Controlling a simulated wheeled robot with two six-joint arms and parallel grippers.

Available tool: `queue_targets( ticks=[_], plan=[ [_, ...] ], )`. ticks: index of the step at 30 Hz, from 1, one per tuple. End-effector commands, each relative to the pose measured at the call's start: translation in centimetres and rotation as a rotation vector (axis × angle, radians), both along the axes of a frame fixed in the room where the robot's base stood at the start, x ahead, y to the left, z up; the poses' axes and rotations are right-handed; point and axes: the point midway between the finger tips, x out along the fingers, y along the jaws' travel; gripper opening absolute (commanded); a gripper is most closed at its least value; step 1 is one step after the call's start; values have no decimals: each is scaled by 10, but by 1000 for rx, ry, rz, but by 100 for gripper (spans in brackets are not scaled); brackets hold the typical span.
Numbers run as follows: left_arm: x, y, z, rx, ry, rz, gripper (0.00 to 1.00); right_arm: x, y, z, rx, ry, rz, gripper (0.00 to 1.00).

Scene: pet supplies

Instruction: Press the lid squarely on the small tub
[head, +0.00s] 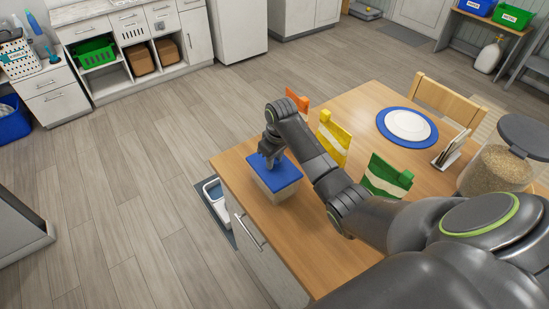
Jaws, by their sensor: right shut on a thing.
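The blue square lid (285,176) lies over the top of the small pale tub (278,194), near the left corner of the wooden table. It looks roughly level, but I cannot tell whether it is fully seated. My right gripper (269,163) points down at the far left part of the lid and is shut on it. Its fingertips are small and partly hidden by the hand. My left gripper is not in view.
Orange, yellow and green bags (333,138) stand beside my right arm on the table (330,245). A plate on a blue mat (408,124), a card holder (450,152) and a kibble container (500,172) are farther right. A tray (228,214) is on the floor left of the table.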

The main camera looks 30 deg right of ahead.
Motion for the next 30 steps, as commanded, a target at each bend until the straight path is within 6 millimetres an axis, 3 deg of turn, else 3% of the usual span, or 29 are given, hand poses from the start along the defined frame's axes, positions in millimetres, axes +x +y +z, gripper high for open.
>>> queue_targets(
  ticks=[11,12,17,23,28,30],
  plan=[
    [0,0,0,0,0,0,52,0,0,0,0,0,0,3],
    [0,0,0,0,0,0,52,0,0,0,0,0,0,30],
    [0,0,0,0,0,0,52,0,0,0,0,0,0,51],
    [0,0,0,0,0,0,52,0,0,0,0,0,0,51],
    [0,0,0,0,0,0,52,0,0,0,0,0,0,73],
    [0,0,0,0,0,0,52,0,0,0,0,0,0,73]
  ],
)
